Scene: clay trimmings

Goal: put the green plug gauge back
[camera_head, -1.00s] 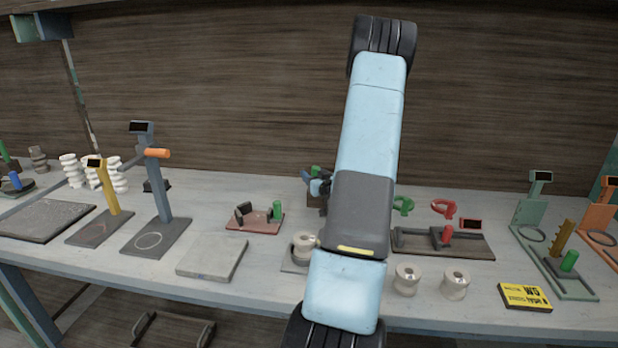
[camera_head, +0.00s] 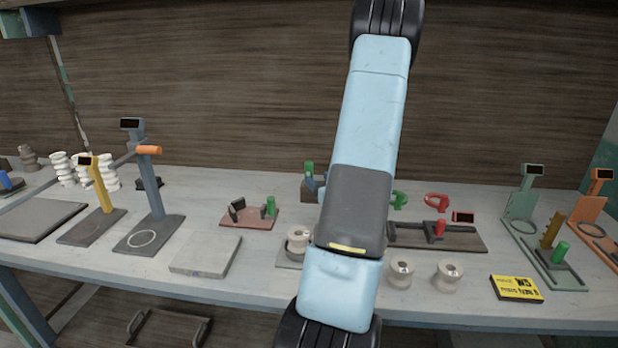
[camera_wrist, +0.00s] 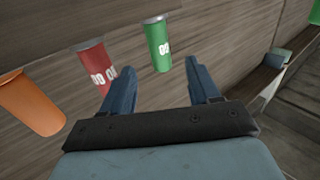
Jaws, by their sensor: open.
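In the wrist view my gripper (camera_wrist: 157,78) is open, with its two blue fingers apart and nothing between them. A green cylinder with white markings and a pale metal-coloured end, likely the green plug gauge (camera_wrist: 158,46), shows just past the fingertips, apart from them as far as I can tell. A red marked cylinder (camera_wrist: 93,66) and an orange one (camera_wrist: 32,102) lie to its left. In the head view, a green piece (camera_head: 309,168) shows above a small brown block (camera_head: 306,194), partly hidden by my arm. I cannot tell whether it is the same gauge.
Other green cylinders stand on a reddish base (camera_head: 250,218) and on the green stand (camera_head: 540,232) at right. White spools (camera_head: 401,273), a grey slab (camera_head: 206,254), a yellow sign (camera_head: 516,289) and a grey-blue stand (camera_head: 150,190) are on the bench. Its left front is fairly clear.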

